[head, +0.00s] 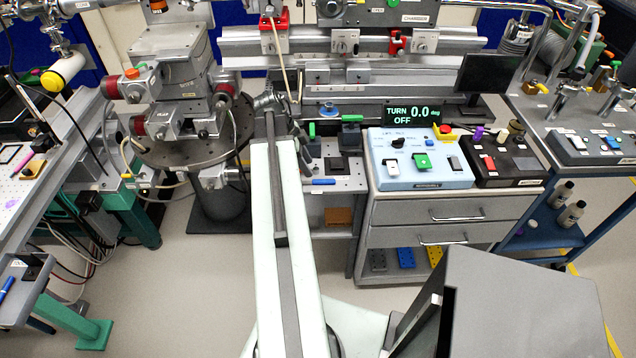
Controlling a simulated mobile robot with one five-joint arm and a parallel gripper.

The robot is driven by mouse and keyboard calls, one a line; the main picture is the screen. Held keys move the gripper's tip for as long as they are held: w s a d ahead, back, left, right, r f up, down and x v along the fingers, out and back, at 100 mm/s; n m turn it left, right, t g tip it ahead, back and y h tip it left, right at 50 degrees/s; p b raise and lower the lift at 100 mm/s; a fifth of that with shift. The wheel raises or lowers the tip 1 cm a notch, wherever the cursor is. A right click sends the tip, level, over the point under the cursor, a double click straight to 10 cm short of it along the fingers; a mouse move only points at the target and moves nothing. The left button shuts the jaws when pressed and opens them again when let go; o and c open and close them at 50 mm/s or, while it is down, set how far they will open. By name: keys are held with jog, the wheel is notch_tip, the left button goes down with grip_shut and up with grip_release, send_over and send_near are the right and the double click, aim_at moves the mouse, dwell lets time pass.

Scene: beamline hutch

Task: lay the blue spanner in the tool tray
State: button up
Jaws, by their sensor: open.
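A short blue bar (323,182) lies near the front edge of the perforated bench top, just right of my arm. It may be the blue spanner, but it is too small to be sure. My arm reaches up the middle of the head view. My gripper (270,102) is at its far end, open, over the bench near the rail and left of and beyond the blue bar. Its fingers are small and partly hidden by the arm. Another slim blue item (7,287) lies at the far left edge.
A light-blue control box (420,158) and a black box (505,160) stand on the drawer cabinet (440,210) to the right. A round stage (190,135) with stacked positioners stands left of my arm. A blue cart (545,235) is far right.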

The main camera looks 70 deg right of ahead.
aim_at(317, 180)
jog(key=shift+b+x, duration=1)
jog(key=shift+x, duration=0.05)
jog(key=b+x, duration=0.1)
jog(key=x, duration=0.1)
jog(key=b+x, duration=0.4)
jog(key=shift+w+d, duration=0.3)
jog(key=shift+w, duration=0.1)
jog(key=shift+r, duration=0.15)
grip_shut()
